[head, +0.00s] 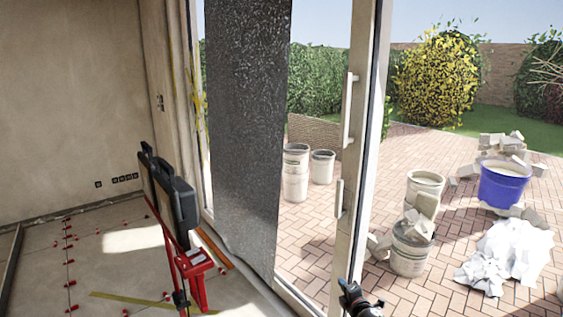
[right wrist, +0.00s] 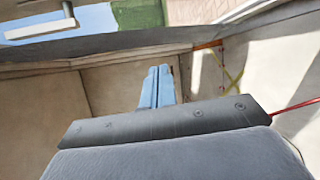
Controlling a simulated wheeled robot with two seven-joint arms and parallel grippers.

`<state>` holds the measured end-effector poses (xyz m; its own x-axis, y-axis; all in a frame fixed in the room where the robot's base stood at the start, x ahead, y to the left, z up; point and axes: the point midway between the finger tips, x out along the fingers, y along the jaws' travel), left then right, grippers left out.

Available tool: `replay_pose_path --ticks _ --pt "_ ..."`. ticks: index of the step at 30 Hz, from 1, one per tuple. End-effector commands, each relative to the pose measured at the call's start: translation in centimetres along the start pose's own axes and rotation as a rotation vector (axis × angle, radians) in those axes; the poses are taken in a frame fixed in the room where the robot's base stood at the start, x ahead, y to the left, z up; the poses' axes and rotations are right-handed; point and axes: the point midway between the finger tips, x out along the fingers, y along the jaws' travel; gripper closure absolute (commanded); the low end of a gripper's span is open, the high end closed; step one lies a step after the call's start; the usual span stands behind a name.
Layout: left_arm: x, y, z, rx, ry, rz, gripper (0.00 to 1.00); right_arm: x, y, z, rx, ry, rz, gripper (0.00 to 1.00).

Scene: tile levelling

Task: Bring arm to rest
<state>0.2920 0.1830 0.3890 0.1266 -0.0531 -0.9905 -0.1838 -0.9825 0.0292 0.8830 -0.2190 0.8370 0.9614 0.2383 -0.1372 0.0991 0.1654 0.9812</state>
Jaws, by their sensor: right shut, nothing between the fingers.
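My right gripper (head: 349,290) shows at the bottom edge of the head view, right of centre, in front of the glass door frame. Only its dark end is in the picture. In the right wrist view its two light blue fingers (right wrist: 157,72) lie side by side, shut with nothing between them. They touch nothing that I can see. My left gripper is not in view. Red tile levelling pieces (head: 70,261) stand in lines on the tiled floor (head: 50,285) at the lower left.
A red and black device (head: 175,200) stands on the floor left of the door. A dark speckled sheet (head: 245,120) hangs at the doorway beside the door frame (head: 352,150). Outside are buckets (head: 411,252), a blue tub (head: 502,186), rubble and crumpled white sheeting (head: 512,250) on brick paving.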

Motion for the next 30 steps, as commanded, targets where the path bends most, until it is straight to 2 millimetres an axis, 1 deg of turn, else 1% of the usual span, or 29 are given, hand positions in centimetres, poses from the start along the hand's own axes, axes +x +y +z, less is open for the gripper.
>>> replay_pose_path --ticks 1,2,3,8,9,11,12,14,15,17,18,20,21,23,24,26,27,29,30 --pt "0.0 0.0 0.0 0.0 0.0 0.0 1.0 -0.9 -2.5 -0.9 0.068 -0.018 -0.037 1.0" --pt "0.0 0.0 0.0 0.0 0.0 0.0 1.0 -1.4 -3.8 -1.4 0.109 -0.03 -0.06 1.0" --pt "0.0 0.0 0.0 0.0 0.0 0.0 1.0 -2.2 -5.6 -1.9 0.163 -0.05 -0.089 1.0" --pt "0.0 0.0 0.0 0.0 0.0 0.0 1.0 -5.7 -12.7 -4.1 0.376 -0.129 -0.212 1.0" --pt "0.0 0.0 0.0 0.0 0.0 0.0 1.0 -6.7 -14.5 -4.7 0.429 -0.152 -0.244 1.0" --pt "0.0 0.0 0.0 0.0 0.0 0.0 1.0 -8.4 -17.2 -5.6 0.507 -0.187 -0.293 1.0" --pt "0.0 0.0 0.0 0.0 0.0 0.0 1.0 -9.6 -19.0 -6.3 0.557 -0.211 -0.326 1.0" --pt "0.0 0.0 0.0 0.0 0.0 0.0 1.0 -11.5 -21.7 -7.3 0.633 -0.249 -0.377 1.0" --pt "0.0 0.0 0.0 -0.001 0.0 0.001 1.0 -12.9 -23.5 -7.9 0.683 -0.276 -0.411 1.0" --pt "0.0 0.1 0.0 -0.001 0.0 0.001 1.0 -15.1 -26.1 -9.1 0.757 -0.318 -0.463 1.0" --pt "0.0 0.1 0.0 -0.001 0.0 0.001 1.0 -16.6 -27.8 -9.7 0.805 -0.348 -0.497 1.0" --pt "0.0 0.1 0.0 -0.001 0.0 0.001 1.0 -19.0 -30.4 -10.9 0.876 -0.393 -0.55 1.0" --pt "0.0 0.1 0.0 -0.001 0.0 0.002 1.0 -20.6 -32.0 -11.7 0.924 -0.424 -0.585 1.0" --pt "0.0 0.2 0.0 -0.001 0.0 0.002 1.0 -23.3 -34.3 -12.9 0.991 -0.473 -0.638 1.0" --pt "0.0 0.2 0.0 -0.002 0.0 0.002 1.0 -25.1 -35.8 -13.8 1.035 -0.506 -0.673 1.0" --pt "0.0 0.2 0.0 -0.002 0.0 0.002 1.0 -27.8 -38.0 -15.0 1.1 -0.557 -0.724 1.0" --pt "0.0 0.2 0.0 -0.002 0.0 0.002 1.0 -29.7 -39.3 -15.9 1.14 -0.59 -0.758 1.0" --pt "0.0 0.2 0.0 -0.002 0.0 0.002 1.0 -32.6 -41.2 -17.2 1.201 -0.645 -0.809 1.0" --pt "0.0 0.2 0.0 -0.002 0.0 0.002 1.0 -34.6 -42.4 -18.1 1.239 -0.681 -0.844 1.0"
